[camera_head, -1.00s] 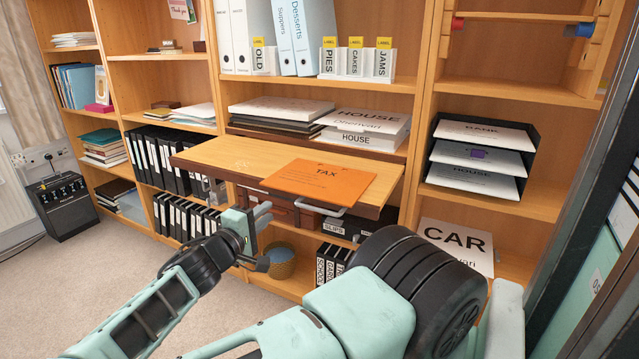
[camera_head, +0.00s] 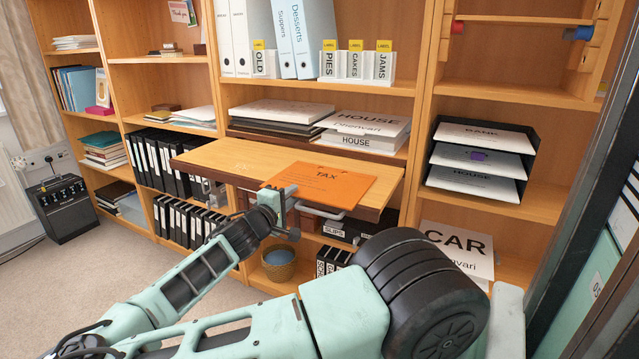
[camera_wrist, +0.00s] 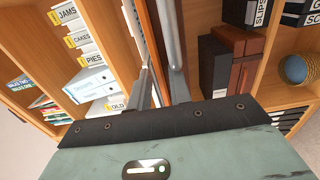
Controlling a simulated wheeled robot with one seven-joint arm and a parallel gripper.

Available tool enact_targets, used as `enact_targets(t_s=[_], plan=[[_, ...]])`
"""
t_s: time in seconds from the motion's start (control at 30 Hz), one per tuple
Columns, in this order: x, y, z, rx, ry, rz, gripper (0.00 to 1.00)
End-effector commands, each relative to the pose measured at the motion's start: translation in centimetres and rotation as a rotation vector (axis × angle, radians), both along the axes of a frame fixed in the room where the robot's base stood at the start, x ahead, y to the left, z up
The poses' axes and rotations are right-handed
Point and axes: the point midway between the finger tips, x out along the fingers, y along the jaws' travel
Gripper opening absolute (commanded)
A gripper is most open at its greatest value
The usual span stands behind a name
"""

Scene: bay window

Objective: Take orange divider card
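The orange card marked TAX (camera_head: 325,183) lies flat on a pull-out wooden board (camera_head: 230,158) in the head view, at the board's front edge. My gripper (camera_head: 290,212) is at the card's near left edge, with one finger level with or just above the card and the other lower, in front of the board. In the wrist view my gripper (camera_wrist: 162,80) shows a gap between its fingers, with the board's edge seen end-on beyond.
A metal handle (camera_head: 318,211) sits under the board's front edge, close to my gripper. A basket (camera_head: 278,262) stands on the low shelf below. A black letter tray (camera_head: 478,158) and a CAR paper stack (camera_head: 455,248) are at the right.

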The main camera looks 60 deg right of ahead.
Motion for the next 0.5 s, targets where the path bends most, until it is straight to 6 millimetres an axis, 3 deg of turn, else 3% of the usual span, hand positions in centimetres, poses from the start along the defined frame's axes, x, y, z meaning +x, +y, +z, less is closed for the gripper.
enact_targets(t_s=[0.27, 0.33, 0.37, 0.5], plan=[[0.0, -0.13, -0.02, 0.0, 0.0, 0.0, 0.2], [0.0, -0.12, -0.02, 0.0, 0.0, 0.0, 0.03], [0.0, -0.12, -0.02, 0.0, 0.0, 0.0, 0.0], [-0.02, -0.12, 0.04, -0.001, 0.0, -0.001, 0.0]])
